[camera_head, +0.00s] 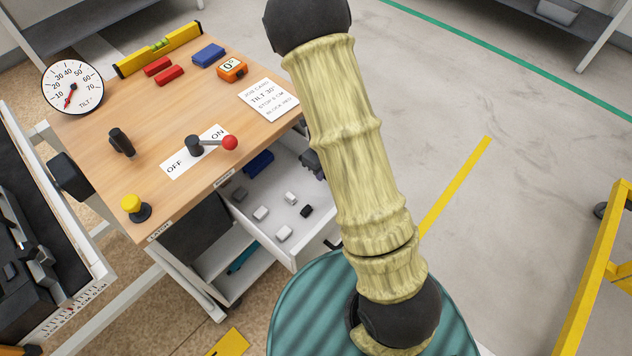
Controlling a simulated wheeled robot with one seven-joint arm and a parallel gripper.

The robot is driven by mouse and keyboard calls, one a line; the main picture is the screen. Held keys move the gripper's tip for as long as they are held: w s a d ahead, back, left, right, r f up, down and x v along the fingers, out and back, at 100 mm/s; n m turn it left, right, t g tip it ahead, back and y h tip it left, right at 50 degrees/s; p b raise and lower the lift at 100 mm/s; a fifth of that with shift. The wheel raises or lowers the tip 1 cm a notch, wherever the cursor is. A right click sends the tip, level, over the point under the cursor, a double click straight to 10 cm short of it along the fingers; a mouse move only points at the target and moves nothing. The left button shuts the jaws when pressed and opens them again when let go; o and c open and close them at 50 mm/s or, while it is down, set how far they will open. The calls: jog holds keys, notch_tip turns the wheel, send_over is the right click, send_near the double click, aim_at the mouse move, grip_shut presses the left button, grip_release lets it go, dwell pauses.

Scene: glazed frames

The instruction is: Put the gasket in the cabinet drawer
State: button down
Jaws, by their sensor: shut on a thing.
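The cabinet drawer (266,229) is pulled out below the wooden worktop, in the middle of the view. Several small white, grey and black blocks and a dark blue piece (258,163) lie in it. My gripper seems to be the dark grey piece (311,162) that peeks out beside my arm, at the right side of the drawer. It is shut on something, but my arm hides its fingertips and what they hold. I cannot make out the gasket. Whether my gripper is inside the drawer or above it, I cannot tell.
The worktop (100,160) carries a tilt gauge (72,87), a yellow level (160,49), red and blue blocks, an OFF/ON lever (212,144) and a yellow knob (132,204). A yellow rail (592,275) stands at right. The floor between is clear.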

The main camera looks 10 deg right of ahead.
jog(key=shift+f, duration=0.4)
jog(key=shift+f+b, duration=0.5)
jog(key=shift+f, duration=1.4)
jog(key=shift+f+b, duration=0.3)
jog(key=shift+f, duration=0.3)
jog(key=c, duration=1.4)
grip_release()
jog(key=shift+r, duration=0.1)
notch_tip(320, 180, up, 13)
jog(key=p, duration=0.4)
